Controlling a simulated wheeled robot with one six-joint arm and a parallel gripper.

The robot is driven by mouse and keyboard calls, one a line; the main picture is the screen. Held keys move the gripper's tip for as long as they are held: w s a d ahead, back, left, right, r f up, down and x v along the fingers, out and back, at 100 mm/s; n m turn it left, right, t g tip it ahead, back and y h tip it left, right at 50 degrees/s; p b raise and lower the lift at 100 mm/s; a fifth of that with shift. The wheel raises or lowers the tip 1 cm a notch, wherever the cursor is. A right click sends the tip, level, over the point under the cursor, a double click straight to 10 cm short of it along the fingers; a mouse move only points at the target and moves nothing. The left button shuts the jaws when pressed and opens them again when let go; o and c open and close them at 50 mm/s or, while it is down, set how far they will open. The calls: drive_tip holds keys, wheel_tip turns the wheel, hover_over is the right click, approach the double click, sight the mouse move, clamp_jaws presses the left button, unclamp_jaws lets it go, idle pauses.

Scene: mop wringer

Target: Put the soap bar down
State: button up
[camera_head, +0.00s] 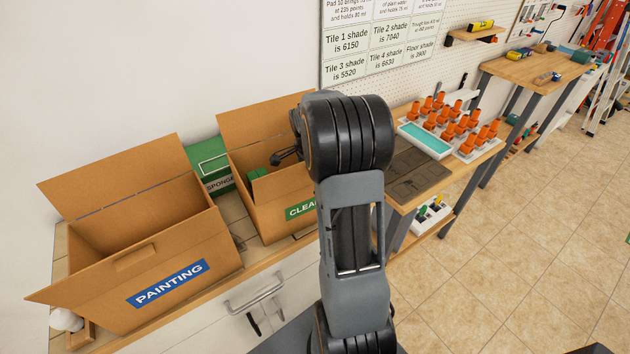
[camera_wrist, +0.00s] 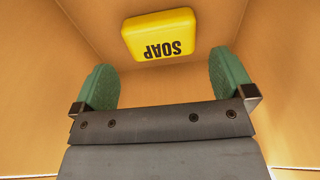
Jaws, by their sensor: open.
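The yellow soap bar (camera_wrist: 173,35), marked SOAP, shows upside down in the wrist view, with tan cardboard around it. It sits ahead of my gripper (camera_wrist: 163,78), between the lines of its two green-padded fingers. The fingers are wide apart and do not touch the bar. I cannot tell exactly how the bar rests. In the head view, my arm reaches over the open cardboard box with a green label (camera_head: 285,222), partly hidden by the arm. The soap bar does not show in the head view.
An open cardboard box labelled PAINTING (camera_head: 150,290) stands to the left. A green sponge box (camera_head: 208,165) is behind, between the two boxes. To the right, a bench holds a teal tray (camera_head: 425,139), several orange-topped items (camera_head: 462,125) and a dark mat (camera_head: 418,172).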

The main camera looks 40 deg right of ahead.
wheel_tip(320, 180, up, 6)
drive_tip(key=shift+a, duration=0.4)
idle(0.4)
